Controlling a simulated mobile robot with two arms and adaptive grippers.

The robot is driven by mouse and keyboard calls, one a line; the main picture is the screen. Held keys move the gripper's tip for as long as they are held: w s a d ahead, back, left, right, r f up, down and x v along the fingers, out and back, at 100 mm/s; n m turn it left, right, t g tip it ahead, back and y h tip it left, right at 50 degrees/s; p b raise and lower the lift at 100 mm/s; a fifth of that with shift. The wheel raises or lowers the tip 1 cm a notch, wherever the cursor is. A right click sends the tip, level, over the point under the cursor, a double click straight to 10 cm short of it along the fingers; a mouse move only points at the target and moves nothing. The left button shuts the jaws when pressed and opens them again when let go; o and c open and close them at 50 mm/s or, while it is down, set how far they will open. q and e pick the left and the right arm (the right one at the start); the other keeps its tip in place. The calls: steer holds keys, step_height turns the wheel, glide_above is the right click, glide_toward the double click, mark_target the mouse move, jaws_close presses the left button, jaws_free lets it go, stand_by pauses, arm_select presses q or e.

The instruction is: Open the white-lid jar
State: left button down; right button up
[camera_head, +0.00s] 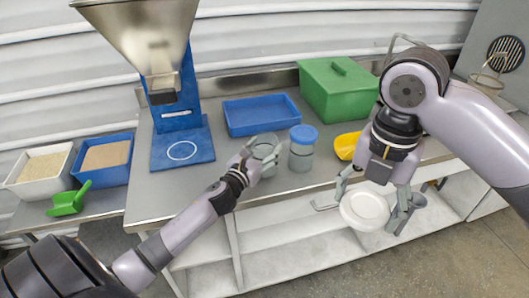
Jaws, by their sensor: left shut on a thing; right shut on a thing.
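My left gripper (264,160) is shut on a clear jar (265,146) at the front of the steel table. The jar has no lid on it, and the gripper partly hides it. My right gripper (373,203) is shut on a round white lid (364,211). It holds the lid in front of the table edge, to the right of the jar and well apart from it.
A blue-lidded jar (302,147) stands close to the right of the clear jar. Behind are a blue tray (261,122) and a green lidded box (338,95). A yellow scoop (346,146) lies near my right arm. The hopper (148,40) stands left on a blue base.

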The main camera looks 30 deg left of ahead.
arm_select(q)
steer(key=shift+f, duration=0.55)
steer(key=shift+f, duration=0.1)
steer(key=shift+c, duration=2)
jaws_free()
